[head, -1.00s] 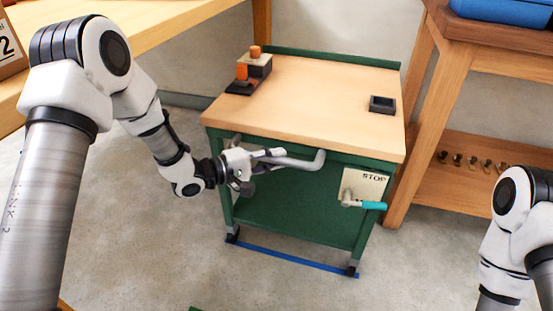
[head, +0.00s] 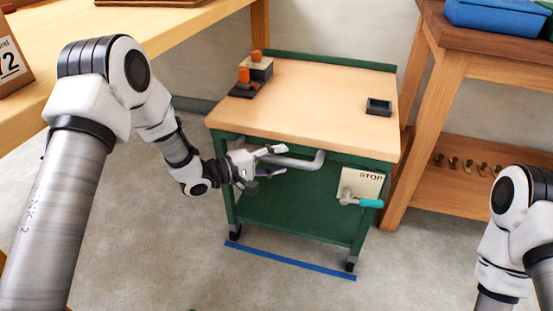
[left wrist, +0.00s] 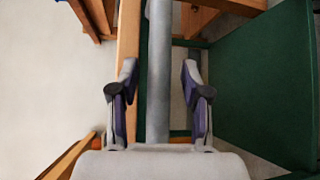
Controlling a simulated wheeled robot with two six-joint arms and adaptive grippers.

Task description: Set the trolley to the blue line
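The green trolley (head: 300,206) with a pale wooden top stands in the middle of the head view. My left gripper (head: 277,162) is at the left part of the trolley's grey handle (head: 305,161). In the left wrist view its fingers (left wrist: 160,95) stand apart on either side of the handle bar (left wrist: 158,60), with gaps showing. My right gripper is out of view; only its arm shows.
A teal-gripped lever (head: 370,203) sits by a STOP plate (head: 364,183) on the trolley's front. Orange-and-black items (head: 251,75) and a dark tray (head: 379,107) rest on its top. A wooden bench (head: 440,110) stands close on the right. Floor in front is clear.

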